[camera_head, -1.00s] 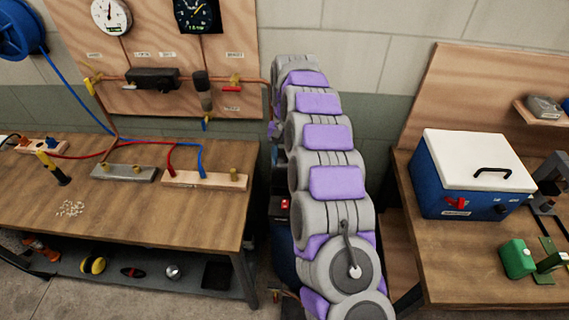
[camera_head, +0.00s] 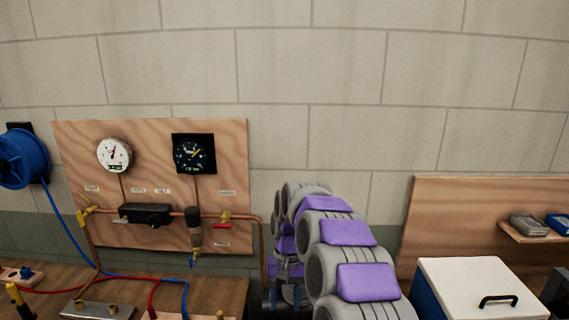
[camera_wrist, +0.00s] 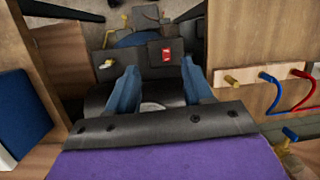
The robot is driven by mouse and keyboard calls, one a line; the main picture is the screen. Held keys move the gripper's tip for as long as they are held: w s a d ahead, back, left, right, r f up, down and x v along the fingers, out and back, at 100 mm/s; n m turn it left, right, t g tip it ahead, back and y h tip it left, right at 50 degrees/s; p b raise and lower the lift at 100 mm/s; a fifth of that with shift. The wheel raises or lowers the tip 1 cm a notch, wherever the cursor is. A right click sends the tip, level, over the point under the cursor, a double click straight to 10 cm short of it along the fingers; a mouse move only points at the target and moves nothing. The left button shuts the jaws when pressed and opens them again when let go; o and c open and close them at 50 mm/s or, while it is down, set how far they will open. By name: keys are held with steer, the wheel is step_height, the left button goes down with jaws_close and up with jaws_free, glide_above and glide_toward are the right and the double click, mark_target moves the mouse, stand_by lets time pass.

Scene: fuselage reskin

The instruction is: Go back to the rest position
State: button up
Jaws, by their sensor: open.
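My gripper (camera_wrist: 160,84) shows in the wrist view as two blue fingers spread apart. It is open, and I see nothing held between them. In the head view my grey and purple arm rises from the lower right of centre and bends away from me, between the left workbench (camera_head: 225,290) and the white-lidded blue box (camera_head: 466,285). The arm's far end is low in the picture and mostly hidden behind its own links. The wrist view looks down between wooden bench surfaces.
A blue hose reel (camera_head: 22,158) is at far left. A small shelf (camera_head: 525,231) is at right. In the wrist view, red and blue leads (camera_wrist: 270,92) are at right.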

steer(key=s+d+r, duration=0.2)
steer(key=s+d, duration=0.2)
steer(key=s, duration=0.5)
steer(key=s+d+r+t, duration=0.1)
steer(key=s+d+r, duration=0.15)
steer(key=s, duration=0.55)
steer(key=s+d+r, duration=0.2)
steer(key=s+d, duration=0.2)
steer(key=s, duration=0.5)
steer(key=s+d+f, duration=0.1)
steer(key=s+f, duration=0.1)
steer(key=s, duration=0.4)
steer(key=s+d+f, duration=0.2)
steer(key=s, duration=0.4)
steer(key=shift+d+h+b, duration=0.3)
steer(key=shift+b, duration=0.15)
steer(key=shift+w, duration=0.1)
